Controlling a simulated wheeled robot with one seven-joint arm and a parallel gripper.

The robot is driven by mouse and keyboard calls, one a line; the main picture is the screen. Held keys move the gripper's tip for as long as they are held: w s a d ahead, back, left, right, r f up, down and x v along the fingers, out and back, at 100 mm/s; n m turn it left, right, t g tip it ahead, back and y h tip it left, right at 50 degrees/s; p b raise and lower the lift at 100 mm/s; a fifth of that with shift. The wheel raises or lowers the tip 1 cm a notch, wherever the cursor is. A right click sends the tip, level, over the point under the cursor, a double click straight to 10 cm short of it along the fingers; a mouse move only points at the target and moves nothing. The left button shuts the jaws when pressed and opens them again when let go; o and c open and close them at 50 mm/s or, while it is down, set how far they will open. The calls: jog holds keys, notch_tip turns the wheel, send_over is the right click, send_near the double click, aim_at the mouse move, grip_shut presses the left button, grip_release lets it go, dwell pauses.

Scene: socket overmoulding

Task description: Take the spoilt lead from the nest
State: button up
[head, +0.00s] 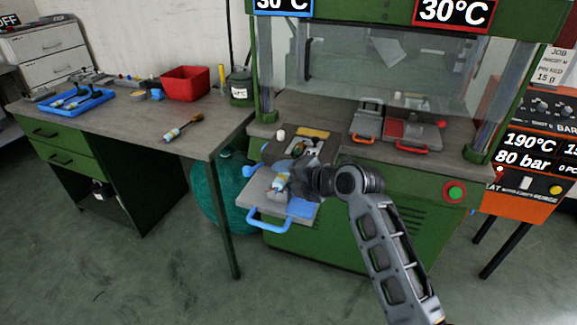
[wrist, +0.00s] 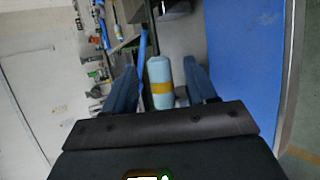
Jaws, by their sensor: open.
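The lead at the nest shows as a pale blue cylinder with a yellow band (wrist: 160,82) in the wrist view; in the head view, part of the lead (head: 280,184) shows beside my gripper. It lies at the pulled-out grey slide (head: 254,191) with the blue handle, at the front of the green press. My gripper (wrist: 159,68) is open, its two blue fingers on either side of the lead, with a gap visible on the left. Whether the right finger touches is unclear. In the head view my wrist hides much of the nest and the fingertips.
Another lead (head: 182,127) lies on the bench at left. A blue tray (head: 101,97) with leads and a red bin (head: 186,83) stand behind it. A grey and red mould with handles (head: 407,134) sits on the press table. The bench's middle is mostly clear.

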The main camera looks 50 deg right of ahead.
jog(key=shift+c, duration=0.2)
grip_shut()
dwell(0.4)
